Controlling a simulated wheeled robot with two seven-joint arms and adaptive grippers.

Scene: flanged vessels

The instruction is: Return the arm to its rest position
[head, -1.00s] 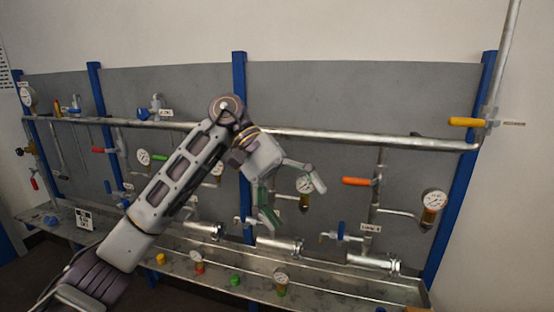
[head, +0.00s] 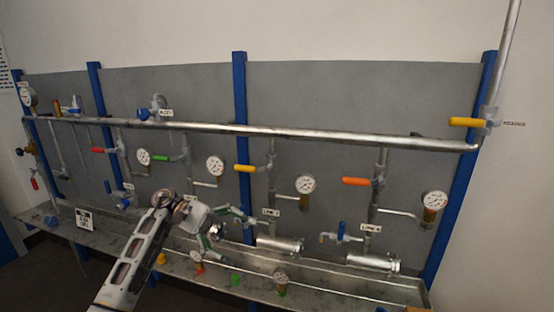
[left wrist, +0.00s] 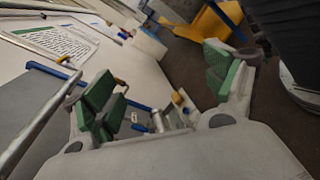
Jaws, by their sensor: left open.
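My left arm (head: 140,255) comes in from the bottom left of the head view. It reaches in front of the lower tray of the pipe panel. My left gripper (head: 232,238) is at its end, open, pointing right, with nothing between its fingers. In the left wrist view the same gripper (left wrist: 163,88) shows its two green-padded fingers spread wide, with an empty gap. My right gripper is in neither view.
A grey panel carries a long horizontal pipe (head: 300,137), gauges (head: 305,185) and coloured valve handles (head: 357,181). Below is a metal tray (head: 330,283) with small coloured fittings, close to my gripper. The space above my arm in front of the panel is clear.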

